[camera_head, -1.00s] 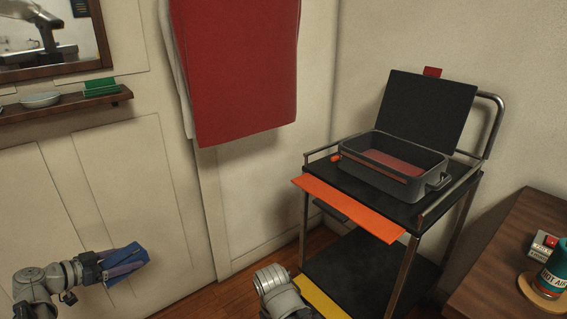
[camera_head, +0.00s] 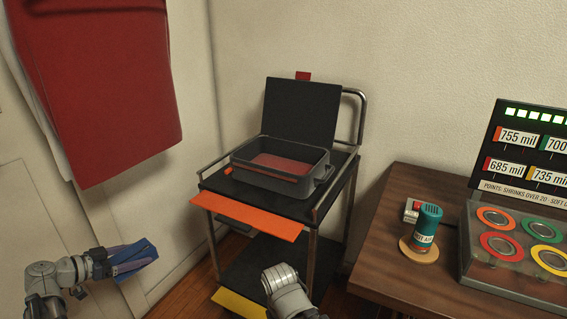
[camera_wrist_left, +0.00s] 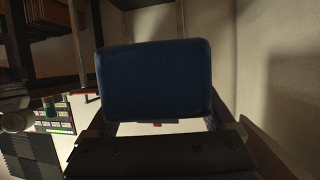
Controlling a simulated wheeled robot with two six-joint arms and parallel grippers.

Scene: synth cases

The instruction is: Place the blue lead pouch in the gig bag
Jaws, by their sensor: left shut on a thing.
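The blue lead pouch (camera_head: 138,262) is in my left gripper (camera_head: 120,264), held in the air at the lower left of the head view. In the left wrist view the pouch (camera_wrist_left: 155,82) fills the middle, between the gripper's fingers. The gig bag (camera_head: 280,172) appears to be the dark open case with a raised lid (camera_head: 302,112) and a reddish inside, standing on the top shelf of a cart. The held pouch is well to the left of the case and apart from it. My right arm (camera_head: 287,290) shows at the bottom middle; its fingertips are not visible.
The cart (camera_head: 318,215) has metal rails and an orange flap (camera_head: 247,217) at its front. A wooden table (camera_head: 400,275) at right bears a teal bottle (camera_head: 425,228), a box of coloured rings (camera_head: 515,250) and a sign board (camera_head: 535,150). Red cloth (camera_head: 95,80) hangs at upper left.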

